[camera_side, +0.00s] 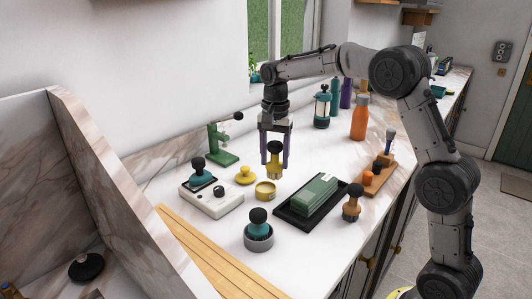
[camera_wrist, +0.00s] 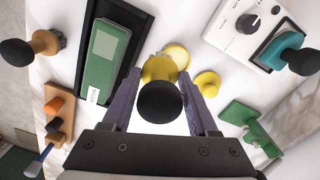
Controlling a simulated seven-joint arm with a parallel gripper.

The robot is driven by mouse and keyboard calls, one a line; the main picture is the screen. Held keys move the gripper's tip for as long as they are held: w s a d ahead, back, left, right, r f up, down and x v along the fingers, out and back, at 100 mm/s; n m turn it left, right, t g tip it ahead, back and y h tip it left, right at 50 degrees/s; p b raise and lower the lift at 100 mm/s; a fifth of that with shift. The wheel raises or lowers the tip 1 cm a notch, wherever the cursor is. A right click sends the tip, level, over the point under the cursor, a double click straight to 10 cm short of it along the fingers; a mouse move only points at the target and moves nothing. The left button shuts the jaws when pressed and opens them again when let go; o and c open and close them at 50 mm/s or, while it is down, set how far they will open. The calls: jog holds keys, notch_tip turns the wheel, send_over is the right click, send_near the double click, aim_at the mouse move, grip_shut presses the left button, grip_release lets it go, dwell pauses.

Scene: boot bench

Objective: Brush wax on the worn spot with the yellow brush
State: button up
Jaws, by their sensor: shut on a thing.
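The yellow brush (camera_side: 274,170) has a black knob on top and hangs upright in my gripper (camera_side: 275,160), between its two purple fingers. The wrist view shows the brush's yellow body (camera_wrist: 158,69) and black knob between the fingertips (camera_wrist: 160,85). The open yellow wax tin (camera_side: 265,191) is just below and beside the brush; whether they touch is unclear. Its pale inside shows in the wrist view (camera_wrist: 178,54), partly behind the brush. A green block (camera_side: 316,194) lies in a black tray (camera_side: 291,222). A paler patch (camera_wrist: 104,43) on its top may be the worn spot.
A yellow lid (camera_side: 245,177) lies by the tin. A white device (camera_side: 212,200) with a teal-based knob, a green stand (camera_side: 222,150), a teal brush in a grey cup (camera_side: 259,240), a brown brush (camera_side: 351,206) and a wooden rack (camera_side: 378,180) surround it. Bottles stand behind.

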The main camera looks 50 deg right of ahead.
jog(key=s+d+r, duration=0.2)
jog(key=s+r, duration=0.2)
jog(key=s, duration=0.8)
jog(key=shift+m, duration=0.3)
jog(key=f, duration=0.7)
jog(key=shift+w, duration=0.4)
jog(key=shift+w+f, duration=0.2)
jog(key=shift+w, duration=2.2)
jog(key=s, duration=0.5)
jog(key=shift+s, duration=0.35)
notch_tip(320, 180, up, 8)
